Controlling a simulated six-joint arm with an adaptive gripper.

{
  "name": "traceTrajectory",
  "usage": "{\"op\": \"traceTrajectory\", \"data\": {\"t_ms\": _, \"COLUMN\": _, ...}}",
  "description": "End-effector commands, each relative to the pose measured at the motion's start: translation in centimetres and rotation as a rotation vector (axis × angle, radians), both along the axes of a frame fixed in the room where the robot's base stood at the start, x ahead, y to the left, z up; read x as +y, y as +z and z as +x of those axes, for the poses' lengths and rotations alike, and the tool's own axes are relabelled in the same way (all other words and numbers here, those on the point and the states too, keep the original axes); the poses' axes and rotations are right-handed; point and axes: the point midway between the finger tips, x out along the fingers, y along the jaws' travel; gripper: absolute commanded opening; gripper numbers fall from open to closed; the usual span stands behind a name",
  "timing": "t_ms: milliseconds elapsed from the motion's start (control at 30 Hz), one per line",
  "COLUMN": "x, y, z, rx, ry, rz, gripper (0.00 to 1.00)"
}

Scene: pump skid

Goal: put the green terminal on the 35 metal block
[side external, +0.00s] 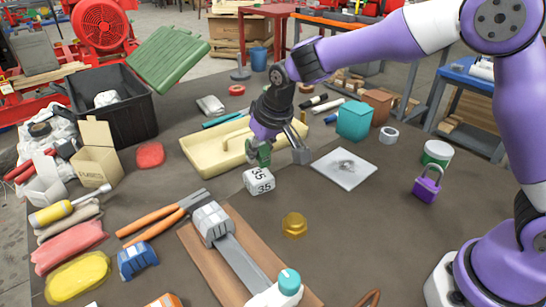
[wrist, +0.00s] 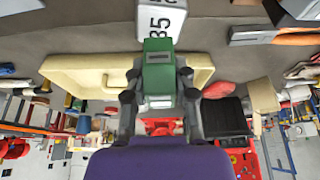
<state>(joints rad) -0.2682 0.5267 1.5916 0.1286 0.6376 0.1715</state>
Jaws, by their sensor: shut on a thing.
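The green terminal (side external: 263,155) is held between the fingers of my gripper (side external: 278,150). It also shows in the wrist view (wrist: 158,76), upright between both fingers (wrist: 158,92). The 35 metal block (side external: 259,182) is a pale grey cube with black "35" marks, standing on the dark table. The terminal's lower end is right at the block's top back edge in the side view. In the wrist view the block (wrist: 160,22) is directly beyond the terminal's end. I cannot tell whether they touch.
A cream tray (side external: 205,160) lies behind the block. A white plate (side external: 344,168) and a teal box (side external: 354,120) are to the right. A brass nut (side external: 294,225), a vise-like clamp (side external: 212,222) and orange pliers (side external: 160,218) lie in front. Bare table surrounds the block's right side.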

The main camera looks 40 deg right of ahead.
Motion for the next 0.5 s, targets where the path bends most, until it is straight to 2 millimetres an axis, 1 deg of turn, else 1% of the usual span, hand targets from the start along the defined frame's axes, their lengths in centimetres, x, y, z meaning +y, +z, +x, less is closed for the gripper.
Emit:
{"op": "traceTrajectory", "data": {"t_ms": 33, "x": 0.0, "y": -1.0, "z": -0.1, "rx": 0.006, "ry": 0.001, "rz": -0.001, "gripper": 0.00}}
{"op": "traceTrajectory", "data": {"t_ms": 100, "x": 0.0, "y": -2.1, "z": -0.1, "rx": 0.006, "ry": 0.001, "rz": -0.001, "gripper": 0.00}}
{"op": "traceTrajectory", "data": {"t_ms": 200, "x": 0.0, "y": -3.3, "z": -0.1, "rx": 0.005, "ry": 0.001, "rz": -0.001, "gripper": 0.00}}
{"op": "traceTrajectory", "data": {"t_ms": 500, "x": 0.0, "y": -3.5, "z": -0.1, "rx": 0.001, "ry": 0.000, "rz": 0.000, "gripper": 0.00}}
